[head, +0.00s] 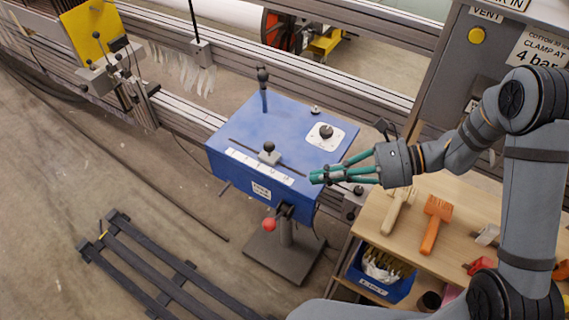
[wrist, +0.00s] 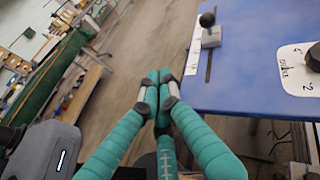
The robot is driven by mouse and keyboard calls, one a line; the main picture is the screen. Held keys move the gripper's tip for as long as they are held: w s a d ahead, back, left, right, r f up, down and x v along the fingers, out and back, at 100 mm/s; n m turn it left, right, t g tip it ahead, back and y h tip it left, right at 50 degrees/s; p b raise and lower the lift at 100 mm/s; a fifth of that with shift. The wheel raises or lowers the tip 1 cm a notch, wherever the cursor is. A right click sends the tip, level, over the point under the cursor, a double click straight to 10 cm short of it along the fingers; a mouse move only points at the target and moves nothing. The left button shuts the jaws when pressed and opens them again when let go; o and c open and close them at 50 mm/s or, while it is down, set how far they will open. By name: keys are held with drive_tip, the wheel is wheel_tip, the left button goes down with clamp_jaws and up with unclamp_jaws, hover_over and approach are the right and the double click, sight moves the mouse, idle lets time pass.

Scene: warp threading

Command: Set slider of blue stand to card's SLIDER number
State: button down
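The blue stand (head: 235,125) has a sloped blue top. Its slider (head: 268,153), a grey block with a black ball knob, sits around the middle of a dark slot beside a white numbered strip (head: 258,167). The strip's numbers are too small to read surely. The slider also shows in the wrist view (wrist: 211,36), near the top. My gripper (head: 318,176) has teal fingers and is at the stand's right front edge, apart from the slider. In the wrist view its fingertips (wrist: 158,84) meet with nothing between them. I cannot make out a card with a SLIDER number.
The stand also carries a dial (head: 326,132) on a white plate, an upright black-knobbed lever (head: 263,92) and a red ball knob (head: 268,224) below. A wooden bench (head: 462,205) with an orange brush (head: 435,222) is at right. A dark rack (head: 150,262) lies on the floor.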

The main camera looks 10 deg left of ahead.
drive_tip(key=w+d+m+t+y+b, duration=0.1)
drive_tip(key=w+d+m+t+y, duration=0.1)
drive_tip(key=w+d+m+t, duration=0.3)
drive_tip(key=p, duration=0.2)
approach(272, 149)
drive_tip(key=shift+m, duration=0.4)
drive_tip(key=x, duration=0.6)
drive_tip(key=shift+s+a, duration=0.1)
drive_tip(key=shift+a, duration=0.1)
drive_tip(key=shift+a+f, duration=0.1)
drive_tip(key=shift+w+a+b, duration=0.3)
drive_tip(key=shift+a+b, duration=0.1)
drive_tip(key=shift+a, duration=0.25)
drive_tip(key=shift+d, duration=0.15)
drive_tip(key=b+v, duration=0.1)
drive_tip(key=v, duration=1.3)
drive_tip(key=shift+r, duration=0.3)
